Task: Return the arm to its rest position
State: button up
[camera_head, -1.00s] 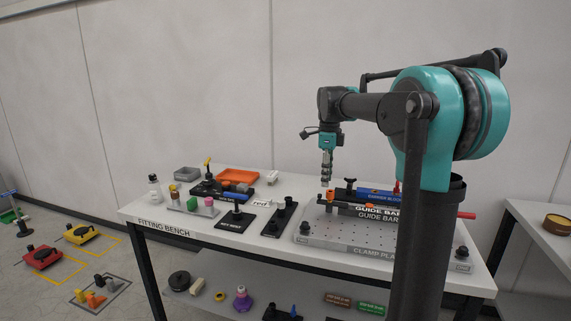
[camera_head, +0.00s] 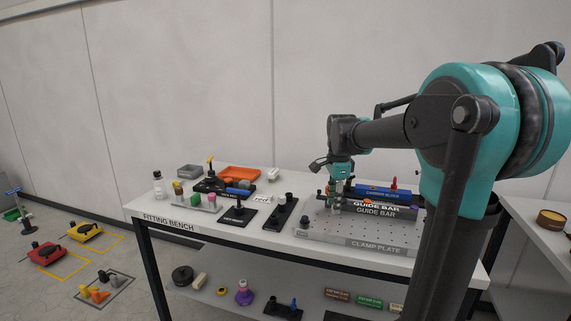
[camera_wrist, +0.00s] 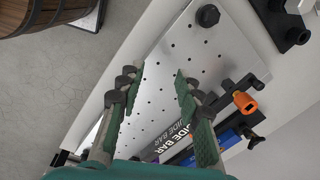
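My arm reaches left over the fitting bench (camera_head: 180,222) in the head view, with its upper link nearly level. My gripper (camera_head: 333,207) points down over the left part of the clamp plate (camera_head: 318,232). In the wrist view my gripper (camera_wrist: 157,84) has its two green-padded fingers well apart, with nothing between them. The perforated clamp plate (camera_wrist: 205,55) lies beyond the fingers. The guide bar (camera_wrist: 178,136) lies beside the right finger, partly hidden by it. I cannot tell the exact height of the fingertips above the plate.
A carrier block (camera_head: 378,191) stands behind the guide bar. A black rack (camera_head: 238,216), an orange tray (camera_head: 240,173) and small parts crowd the bench's left half. An orange knob (camera_wrist: 245,103) sticks up near the bar. A second table (camera_head: 540,222) stands at right.

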jog(key=s+d+f+n+t, duration=0.1)
jog(key=s+f+n, duration=0.7)
jog(key=s+f, duration=0.2)
jog(key=s+d+f+n+t, duration=0.2)
jog(key=s+f+n, duration=0.6)
jog(key=s, duration=0.4)
jog(key=shift+d+f, duration=0.3)
jog(key=shift+f, duration=0.6)
